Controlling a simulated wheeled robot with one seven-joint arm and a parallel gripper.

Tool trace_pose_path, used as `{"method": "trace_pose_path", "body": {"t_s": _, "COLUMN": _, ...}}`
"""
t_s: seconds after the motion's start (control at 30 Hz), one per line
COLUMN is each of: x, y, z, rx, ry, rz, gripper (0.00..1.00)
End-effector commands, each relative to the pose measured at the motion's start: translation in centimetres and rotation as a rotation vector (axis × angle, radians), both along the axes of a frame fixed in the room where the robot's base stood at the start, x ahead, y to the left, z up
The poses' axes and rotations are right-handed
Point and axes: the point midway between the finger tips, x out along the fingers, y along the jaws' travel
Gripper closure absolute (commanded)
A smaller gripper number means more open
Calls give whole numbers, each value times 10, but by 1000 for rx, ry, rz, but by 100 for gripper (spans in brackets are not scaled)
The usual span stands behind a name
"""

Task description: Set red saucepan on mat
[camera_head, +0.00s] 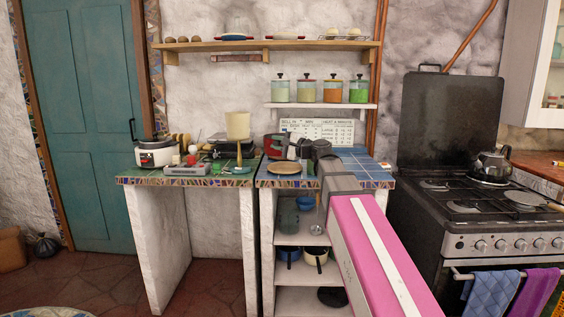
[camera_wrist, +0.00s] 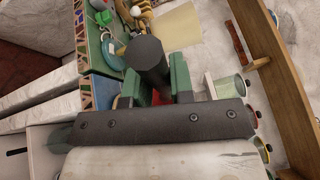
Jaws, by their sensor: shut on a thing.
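The red saucepan (camera_head: 275,147) shows above the tiled counter in the head view, behind the round tan mat (camera_head: 287,169). I cannot tell whether its base touches anything. My gripper (camera_head: 303,149) is at its right side. In the wrist view the two green fingers of my gripper (camera_wrist: 155,76) are closed on either side of a thick black handle (camera_wrist: 148,56), with a bit of red showing between them. The mat lies flat near the front edge of the right counter, its visible top bare. Much of the pan is hidden behind the fingers and handle.
A shelf with several jars (camera_head: 333,89) hangs above. The stove (camera_head: 465,205) is at right. Blue tiles (camera_head: 365,168) right of my gripper look clear.

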Motion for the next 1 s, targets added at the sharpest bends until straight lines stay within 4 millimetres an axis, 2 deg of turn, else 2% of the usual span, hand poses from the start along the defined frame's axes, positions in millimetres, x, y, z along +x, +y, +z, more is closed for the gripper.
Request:
{"method": "trace_pose_path", "body": {"t_s": 0.03, "x": 13, "y": -3, "z": -5, "rx": 0, "ry": -2, "rz": -2, "gripper": 100}}
{"method": "trace_pose_path", "body": {"t_s": 0.2, "x": 41, "y": -11, "z": -22, "rx": 1, "ry": -3, "rz": -1, "gripper": 100}}
{"method": "trace_pose_path", "body": {"t_s": 0.4, "x": 65, "y": -19, "z": -38, "rx": 0, "ry": -4, "rz": -1, "gripper": 100}}
{"method": "trace_pose_path", "body": {"t_s": 0.67, "x": 70, "y": -21, "z": -46, "rx": 0, "ry": -4, "rz": -1, "gripper": 100}}
{"method": "trace_pose_path", "body": {"t_s": 1.0, "x": 70, "y": -21, "z": -81, "rx": 1, "ry": -3, "rz": -1, "gripper": 100}}
